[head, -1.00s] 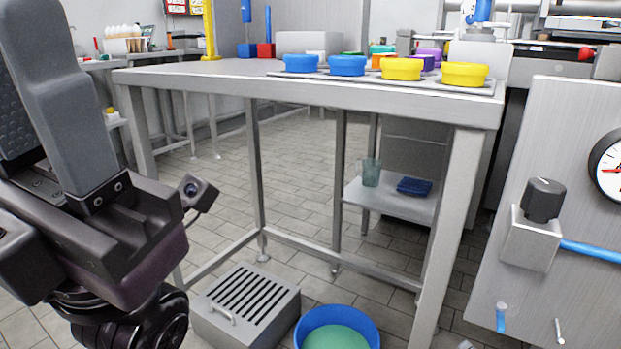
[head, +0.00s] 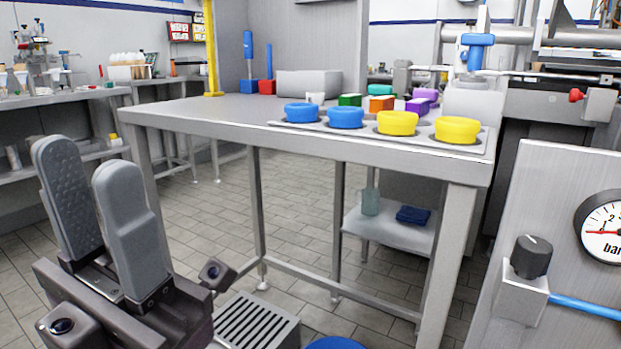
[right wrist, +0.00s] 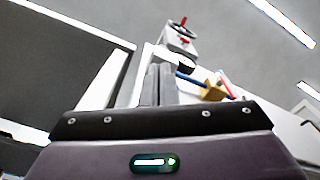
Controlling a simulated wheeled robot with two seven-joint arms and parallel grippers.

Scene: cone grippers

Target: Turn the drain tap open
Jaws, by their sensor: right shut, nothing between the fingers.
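No part is clearly marked as the drain tap. A black knob (head: 531,257) sits on a grey block on the panel at the right of the head view, with a blue hose (head: 590,308) leading from it. A red knob (head: 576,95) shows on the machine behind. My left gripper (head: 86,165) is at the lower left, its grey fingers apart and empty, far from both knobs. My right gripper (right wrist: 158,72) is shut and empty in its wrist view; the head view does not show it. A red-topped fitting (right wrist: 180,28) appears beyond its fingers; I cannot tell what it is.
A steel table (head: 200,115) with blue and yellow rings (head: 397,122) fills the middle. Below are a slotted grey box (head: 255,325) and a blue basin's rim (head: 335,343). A pressure gauge (head: 604,228) is on the panel.

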